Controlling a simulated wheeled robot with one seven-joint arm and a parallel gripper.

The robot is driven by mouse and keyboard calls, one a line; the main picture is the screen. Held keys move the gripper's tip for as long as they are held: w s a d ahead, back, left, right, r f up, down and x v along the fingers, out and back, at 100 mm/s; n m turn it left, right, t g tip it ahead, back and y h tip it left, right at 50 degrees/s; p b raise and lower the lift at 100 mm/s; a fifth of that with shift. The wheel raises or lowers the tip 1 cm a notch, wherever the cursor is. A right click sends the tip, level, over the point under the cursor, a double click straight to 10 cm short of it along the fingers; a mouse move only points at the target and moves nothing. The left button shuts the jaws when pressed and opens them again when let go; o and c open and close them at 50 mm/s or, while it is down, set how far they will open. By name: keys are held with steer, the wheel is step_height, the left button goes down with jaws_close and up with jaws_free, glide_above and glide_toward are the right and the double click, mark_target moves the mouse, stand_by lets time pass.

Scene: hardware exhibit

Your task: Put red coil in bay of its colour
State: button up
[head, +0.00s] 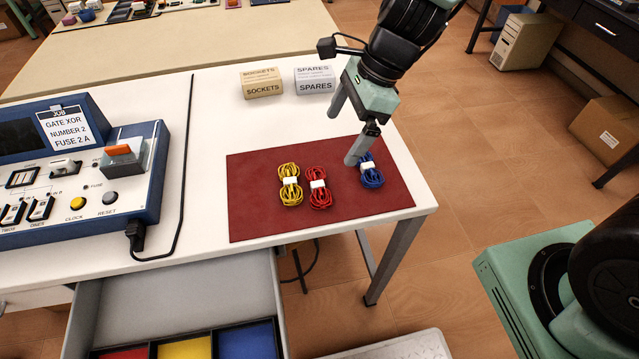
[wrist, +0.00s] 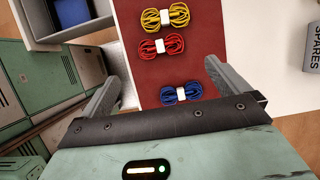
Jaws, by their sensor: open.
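The red coil (head: 318,189) lies on the dark red mat (head: 250,215), between the yellow coil (head: 290,186) and the blue coil (head: 371,172). Each coil has a white band. In the wrist view the red coil (wrist: 160,47) lies beyond the blue coil (wrist: 181,93). My gripper (head: 350,130) is open and empty above the mat's right part, near the blue coil. In the wrist view its fingers (wrist: 165,88) stand wide apart. The open drawer below the table's front holds a red bay (head: 124,353), a yellow bay (head: 184,347) and a blue bay (head: 248,341), partly cut off.
A blue device (head: 85,180) with a black cable stands on the table (head: 210,130) at left. SOCKETS (head: 262,83) and SPARES (head: 315,80) boxes stand at the back. The table's right edge is close to the mat. Open floor lies to the right.

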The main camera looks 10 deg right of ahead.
steer(key=b, duration=0.2)
glide_above(318, 184)
steer(key=d, duration=0.2)
step_height(318, 184, down, 8)
steer(key=shift+w+a, duration=0.1)
steer(key=shift+w, duration=0.05)
steer(key=shift+d+b+x, duration=0.15)
steer(key=shift+b+x, duration=0.15)
steer(key=shift+x, duration=1.05)
steer(key=shift+d+b+x, duration=0.2)
steer(key=shift+b+x, duration=0.05)
steer(key=shift+x, duration=1.05)
steer(key=shift+f, duration=0.15)
steer(key=shift+c, duration=0.3)
steer(key=c, duration=0.6)
